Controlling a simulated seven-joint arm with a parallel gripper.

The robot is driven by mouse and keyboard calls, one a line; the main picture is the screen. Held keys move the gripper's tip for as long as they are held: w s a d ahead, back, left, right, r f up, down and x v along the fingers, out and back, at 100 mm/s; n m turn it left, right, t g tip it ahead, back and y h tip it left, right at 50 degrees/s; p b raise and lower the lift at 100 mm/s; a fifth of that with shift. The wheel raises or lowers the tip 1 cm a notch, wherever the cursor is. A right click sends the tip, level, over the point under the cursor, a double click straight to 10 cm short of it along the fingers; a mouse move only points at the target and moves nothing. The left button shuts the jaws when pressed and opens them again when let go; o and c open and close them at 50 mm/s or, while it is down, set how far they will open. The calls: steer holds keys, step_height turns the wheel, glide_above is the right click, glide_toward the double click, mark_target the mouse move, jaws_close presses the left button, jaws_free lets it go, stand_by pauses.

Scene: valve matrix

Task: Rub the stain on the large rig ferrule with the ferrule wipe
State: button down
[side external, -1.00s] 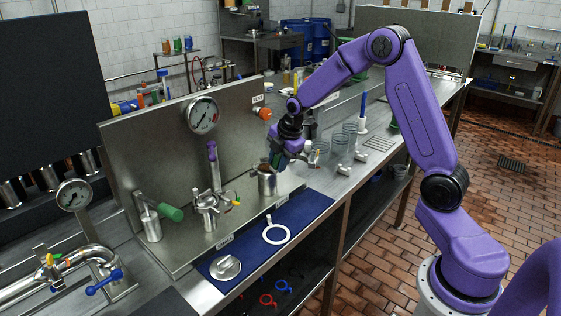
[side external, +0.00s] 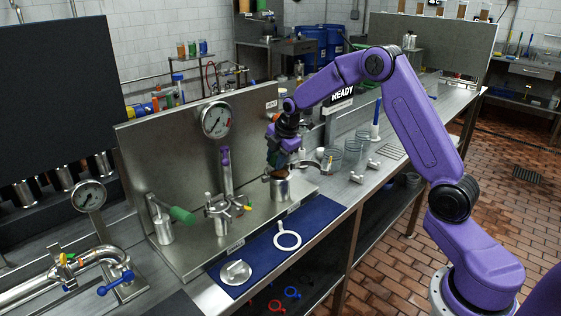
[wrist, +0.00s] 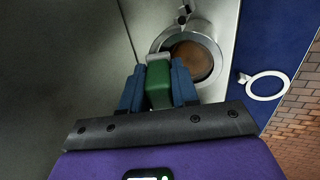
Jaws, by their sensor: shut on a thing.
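The large rig ferrule (side external: 280,190) is an upright metal cylinder on the steel rig plate. In the wrist view its round top (wrist: 197,58) shows a brown stain (wrist: 190,60) inside a shiny rim. My gripper (side external: 279,163) is just above the ferrule. In the wrist view, its blue fingers (wrist: 158,88) are shut on the ferrule wipe (wrist: 159,84), a green block with a pale grey end. The wipe's end overlaps the left edge of the ferrule's rim in the picture. I cannot tell whether it touches the stain.
A clamp with a purple handle (side external: 226,165) and a green-handled fitting (side external: 180,214) stand left of the ferrule. Clear beakers (side external: 352,152) stand to the right. A steel panel rises behind.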

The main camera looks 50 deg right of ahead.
steer(key=shift+w+d, duration=0.1)
steer(key=shift+s+r, duration=0.15)
steer(key=shift+s, duration=3.3)
steer(key=shift+w+a, duration=0.1)
steer(key=shift+a, duration=0.5)
steer(key=shift+w+f, duration=0.15)
steer(key=shift+w, duration=1.35)
steer(key=shift+w+f, duration=0.1)
steer(key=shift+w, duration=1.4)
steer(key=shift+w+r, duration=0.1)
steer(key=shift+w, duration=0.3)
steer(key=shift+s+a+r, duration=0.1)
steer(key=shift+r, duration=0.05)
steer(key=shift+s+a, duration=0.1)
steer(key=shift+s, duration=0.2)
steer(key=shift+s+d, duration=0.15)
steer(key=shift+s, duration=1.4)
steer(key=shift+s+d, duration=0.1)
steer(key=shift+s, duration=1.45)
